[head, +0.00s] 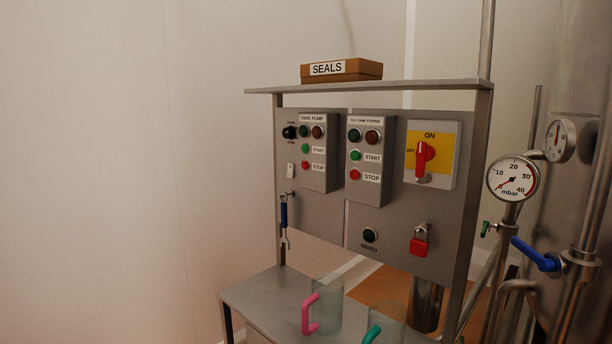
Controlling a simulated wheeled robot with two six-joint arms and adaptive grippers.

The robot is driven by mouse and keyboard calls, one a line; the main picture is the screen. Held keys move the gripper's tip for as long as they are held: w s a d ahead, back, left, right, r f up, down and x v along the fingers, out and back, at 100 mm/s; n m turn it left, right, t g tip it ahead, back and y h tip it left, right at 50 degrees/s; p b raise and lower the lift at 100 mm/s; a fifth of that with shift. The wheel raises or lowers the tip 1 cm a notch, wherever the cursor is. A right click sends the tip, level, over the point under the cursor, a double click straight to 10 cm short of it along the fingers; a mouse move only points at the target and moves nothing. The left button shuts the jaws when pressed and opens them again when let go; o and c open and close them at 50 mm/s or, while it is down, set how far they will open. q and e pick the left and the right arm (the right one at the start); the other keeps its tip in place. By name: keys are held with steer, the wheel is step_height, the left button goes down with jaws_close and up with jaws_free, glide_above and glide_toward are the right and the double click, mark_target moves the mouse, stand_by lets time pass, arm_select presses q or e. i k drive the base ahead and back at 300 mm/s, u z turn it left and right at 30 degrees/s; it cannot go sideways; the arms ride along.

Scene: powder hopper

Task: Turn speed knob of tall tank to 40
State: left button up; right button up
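A grey control panel (325,215) stands upright on a metal bench. A small black knob (289,132) with tiny labels above and below it sits at the panel's upper left, beside the tank pump box (319,153). Its setting is too small to read. A second round black control (370,235) with an unclear label sits low on the panel. No scale with a 40 shows at either one. A tall steel tank (582,60) is partly visible at the right edge. Neither of my grippers is in view.
A second start/stop box (370,160), a red rotary switch (425,155) and a red padlock (419,242) are on the panel. A SEALS box (342,70) lies on the top shelf (405,86). Clear jugs (328,300) stand on the bench (255,295). Gauges (512,177) and pipes crowd the right.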

mark_target(288, 133)
steer(key=u, duration=1.15)
steer(key=i, duration=1.75)
steer(key=z, duration=2.75)
